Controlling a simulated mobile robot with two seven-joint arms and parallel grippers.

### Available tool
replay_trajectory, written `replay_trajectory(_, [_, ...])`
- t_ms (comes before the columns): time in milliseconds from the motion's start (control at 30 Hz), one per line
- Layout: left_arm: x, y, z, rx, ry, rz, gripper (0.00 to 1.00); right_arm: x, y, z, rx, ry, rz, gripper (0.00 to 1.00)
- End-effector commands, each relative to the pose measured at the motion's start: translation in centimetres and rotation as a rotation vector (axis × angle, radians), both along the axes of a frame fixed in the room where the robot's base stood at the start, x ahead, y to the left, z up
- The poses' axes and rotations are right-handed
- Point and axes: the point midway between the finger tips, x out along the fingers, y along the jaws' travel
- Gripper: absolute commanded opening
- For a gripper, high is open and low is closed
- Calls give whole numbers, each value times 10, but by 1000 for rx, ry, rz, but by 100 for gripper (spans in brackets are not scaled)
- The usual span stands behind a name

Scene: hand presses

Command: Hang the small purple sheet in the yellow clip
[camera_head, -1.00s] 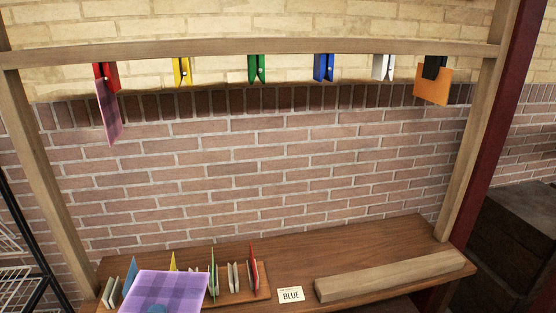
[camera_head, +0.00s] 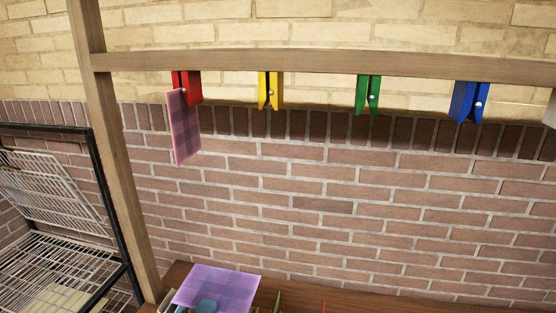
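A purple checked sheet (camera_head: 222,284) shows at the bottom of the head view, in front of the table. A blue-grey fingertip of my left gripper (camera_head: 207,305) overlaps its lower edge; the gripper appears shut on the sheet. The rest of this gripper is cut off by the frame. The yellow clip (camera_head: 270,90) hangs from the wooden rail, above and to the right of the sheet, well apart from it. It holds nothing. Another purple checked sheet (camera_head: 184,128) hangs in the red clip (camera_head: 187,84) to its left. My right gripper is not in view.
A green clip (camera_head: 368,95) and a blue clip (camera_head: 470,102) hang empty further right on the rail (camera_head: 320,62). A wooden post (camera_head: 118,170) stands at left, with a wire rack (camera_head: 50,260) beyond it. The space below the yellow clip is clear before the brick wall.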

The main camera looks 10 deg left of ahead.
Motion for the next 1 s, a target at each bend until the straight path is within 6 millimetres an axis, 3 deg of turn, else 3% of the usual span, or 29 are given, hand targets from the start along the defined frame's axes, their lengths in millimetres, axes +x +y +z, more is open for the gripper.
replay_trajectory(767, [0, 0, 0, 0, -1, -1, 0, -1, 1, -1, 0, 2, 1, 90])
replay_trajectory(867, [5, -6, 1, 1, -19, -27, 0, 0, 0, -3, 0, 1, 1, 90])
replay_trajectory(1000, [26, -32, 13, -5, -115, -159, 0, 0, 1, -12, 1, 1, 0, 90])
